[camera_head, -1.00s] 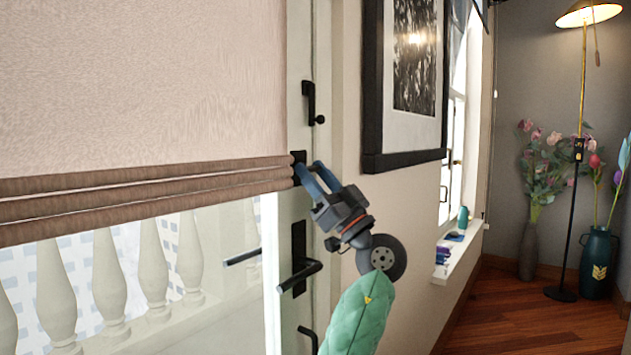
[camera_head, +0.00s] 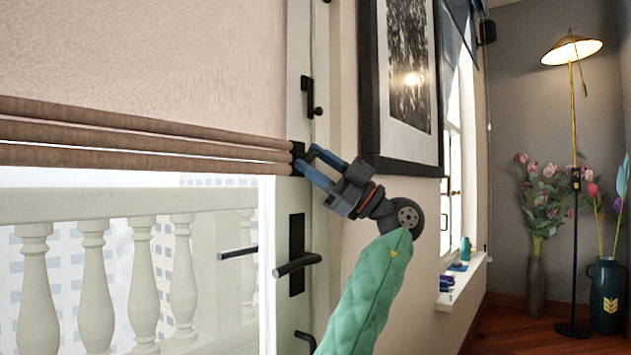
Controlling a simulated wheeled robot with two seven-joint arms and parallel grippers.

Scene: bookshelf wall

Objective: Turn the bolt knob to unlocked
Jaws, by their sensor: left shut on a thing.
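The bolt knob is a small dark fitting on a black plate (camera_head: 298,150) on the edge of the white door, at the end of the rolled blind. My left gripper (camera_head: 306,160) reaches it from the right, with its blue fingers closed on the knob. The fingers hide most of the knob, so its turned angle cannot be read. My left arm, in a green sleeve, comes up from the bottom. My right gripper is not in view.
A black door handle (camera_head: 297,264) sticks out just below the gripper, and a black latch (camera_head: 309,97) is above. A framed picture (camera_head: 408,80) hangs on the wall close to the right. A window sill (camera_head: 462,283) with small objects lies beyond.

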